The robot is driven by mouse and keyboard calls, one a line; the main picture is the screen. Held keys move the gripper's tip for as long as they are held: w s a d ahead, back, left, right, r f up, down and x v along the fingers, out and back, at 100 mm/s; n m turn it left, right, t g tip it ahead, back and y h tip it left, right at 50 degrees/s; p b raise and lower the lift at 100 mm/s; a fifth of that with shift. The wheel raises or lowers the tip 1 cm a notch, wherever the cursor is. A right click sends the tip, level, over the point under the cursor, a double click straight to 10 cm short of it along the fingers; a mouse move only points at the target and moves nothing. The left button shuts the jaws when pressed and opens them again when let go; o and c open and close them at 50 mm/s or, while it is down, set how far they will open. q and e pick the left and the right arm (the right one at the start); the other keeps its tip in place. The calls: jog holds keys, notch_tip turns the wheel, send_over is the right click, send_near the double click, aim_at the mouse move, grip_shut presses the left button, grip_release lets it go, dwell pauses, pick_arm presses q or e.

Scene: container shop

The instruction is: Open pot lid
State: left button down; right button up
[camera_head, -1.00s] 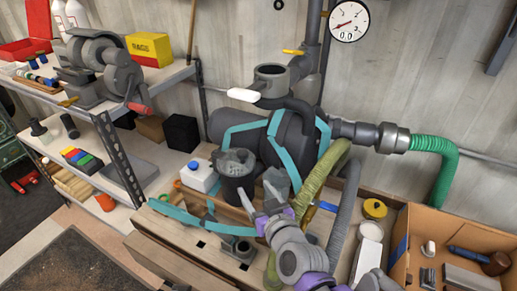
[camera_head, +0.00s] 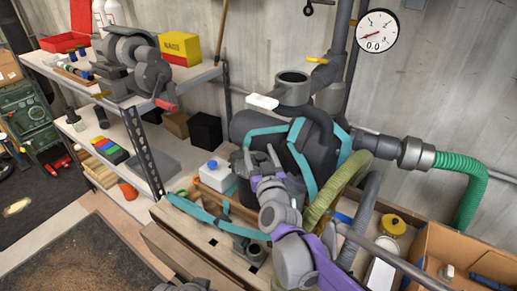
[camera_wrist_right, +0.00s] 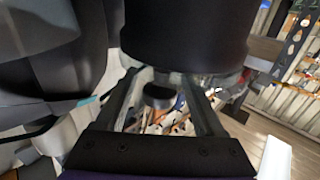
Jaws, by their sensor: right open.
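A dark grey pot (camera_head: 238,163) with a lid stands in front of the large dark pump body. My right gripper (camera_head: 262,154) is in front of it in the head view and hides much of the pot and its lid. The right gripper is open, its two fingers apart and pointing at the pot. In the right wrist view a large dark cylinder (camera_wrist_right: 185,38) fills the top, close to the fingers (camera_wrist_right: 160,100). A small dark rounded part (camera_wrist_right: 158,95) shows between the fingers; I cannot tell whether they touch it.
The pump (camera_head: 262,125) with teal straps and green hose (camera_head: 460,172) stands behind. A white jug (camera_head: 215,174) is left of the pot. A cardboard box (camera_head: 430,240) and yellow-lidded jar (camera_head: 391,226) are at right. Shelves (camera_head: 150,150) stand left.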

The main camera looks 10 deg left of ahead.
jog(key=shift+w+a, duration=0.25)
jog(key=shift+w, duration=0.35)
grip_shut()
dwell(1.1)
